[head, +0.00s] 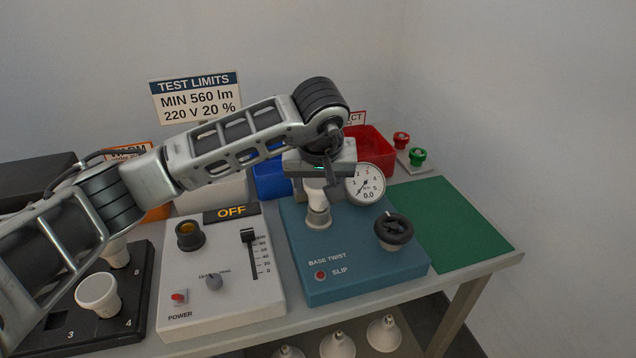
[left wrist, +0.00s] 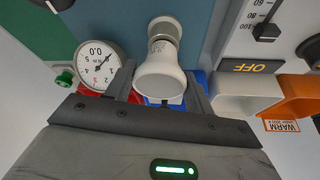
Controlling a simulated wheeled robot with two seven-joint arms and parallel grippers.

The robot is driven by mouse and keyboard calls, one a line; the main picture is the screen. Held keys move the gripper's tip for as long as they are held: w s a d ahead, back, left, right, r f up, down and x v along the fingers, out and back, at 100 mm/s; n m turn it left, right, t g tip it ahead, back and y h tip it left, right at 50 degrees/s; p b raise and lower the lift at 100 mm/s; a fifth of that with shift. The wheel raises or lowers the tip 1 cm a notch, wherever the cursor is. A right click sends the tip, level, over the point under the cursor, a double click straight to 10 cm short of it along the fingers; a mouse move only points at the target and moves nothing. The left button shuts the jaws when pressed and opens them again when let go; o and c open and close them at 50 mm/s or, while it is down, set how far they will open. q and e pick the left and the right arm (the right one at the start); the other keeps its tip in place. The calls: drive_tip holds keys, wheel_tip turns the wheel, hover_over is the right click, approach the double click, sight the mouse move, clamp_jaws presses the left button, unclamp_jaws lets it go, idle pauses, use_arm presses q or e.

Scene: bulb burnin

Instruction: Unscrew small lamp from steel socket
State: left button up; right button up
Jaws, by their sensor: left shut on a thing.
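The small lamp (left wrist: 160,78) is white and sits between the two fingers of my left gripper (left wrist: 160,92) in the left wrist view. The gripper is shut on it. Beyond the lamp a narrow metallic band shows, then a pale round socket (left wrist: 165,27). In the head view my left gripper (head: 319,190) points down over the blue BASE TWIST box (head: 345,277), with the lamp in line above its socket (head: 319,219). The gripper partly hides the lamp, and I cannot tell how deep its base sits. My right gripper is out of view.
A dial gauge (head: 365,185) reading 0.0 and a black knob (head: 393,230) are close to the gripper. A white power box (head: 220,290) reads OFF. Blue (head: 270,181) and red (head: 372,149) bins stand behind. The green mat (head: 455,225) is clear.

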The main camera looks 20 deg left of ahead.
use_arm(q)
drive_tip(key=n+y, duration=0.1)
drive_tip(key=n, duration=0.2)
drive_tip(key=n+g+y, duration=0.1)
drive_tip(key=n, duration=0.1)
drive_tip(key=shift+w+r+n, duration=0.15)
drive_tip(key=shift+r+n, duration=0.05)
drive_tip(key=shift+n, duration=0.2)
drive_tip(key=n+g, duration=0.1)
drive_tip(key=n, duration=0.3)
drive_tip(key=shift+y+p, duration=0.4)
drive_tip(key=n+g, duration=0.2)
drive_tip(key=n, duration=0.2)
drive_tip(key=shift+w+d+n, duration=0.1)
drive_tip(key=shift+w+n, duration=0.05)
drive_tip(key=shift+n, duration=0.15)
drive_tip(key=n+g, duration=0.1)
drive_tip(key=n, duration=0.2)
drive_tip(key=shift+f+n+g+p, duration=0.1)
drive_tip(key=shift+n+g+p, duration=0.2)
drive_tip(key=o, duration=0.9)
drive_tip(key=shift+c, duration=0.2)
